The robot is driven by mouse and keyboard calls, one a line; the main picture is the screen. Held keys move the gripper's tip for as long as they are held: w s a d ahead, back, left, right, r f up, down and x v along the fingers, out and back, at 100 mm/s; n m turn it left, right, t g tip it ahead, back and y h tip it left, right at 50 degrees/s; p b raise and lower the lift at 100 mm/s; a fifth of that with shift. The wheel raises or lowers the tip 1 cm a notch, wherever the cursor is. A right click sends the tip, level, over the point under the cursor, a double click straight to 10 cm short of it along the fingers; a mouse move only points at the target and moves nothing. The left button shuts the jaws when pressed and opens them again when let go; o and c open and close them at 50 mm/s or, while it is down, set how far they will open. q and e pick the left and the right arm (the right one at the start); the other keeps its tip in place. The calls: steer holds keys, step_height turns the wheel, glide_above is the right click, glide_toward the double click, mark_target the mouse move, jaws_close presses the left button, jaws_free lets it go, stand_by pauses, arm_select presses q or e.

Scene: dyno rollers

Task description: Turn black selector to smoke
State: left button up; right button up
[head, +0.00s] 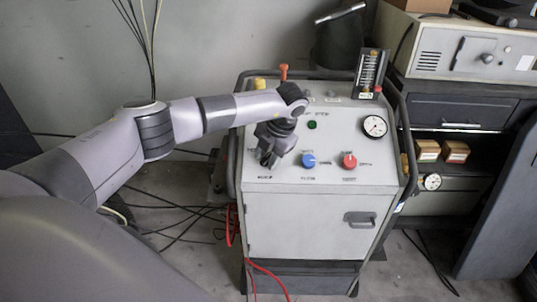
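The grey control cabinet (310,218) stands in the middle of the head view, its sloped panel facing me. My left arm reaches in from the left, and my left gripper (267,160) points down at the left end of the panel's lower row of knobs. I cannot pick out the black selector; the dark gripper covers the spot above the leftmost label. Whether its fingers touch or close on anything there is too small and dark to tell. A blue knob (308,160) and a red knob (349,160) sit to the right of the gripper, apart from it. My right gripper is out of view.
A round gauge (374,126) and a green button (312,125) are on the panel. A dark tube rail frames the cabinet. An orange-topped lever (284,72) rises behind my wrist. Black cables and a red hose (266,272) lie on the floor. Shelves stand at right.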

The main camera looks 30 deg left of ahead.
arm_select(q)
steer(key=v, duration=0.7)
steer(key=shift+b, duration=0.4)
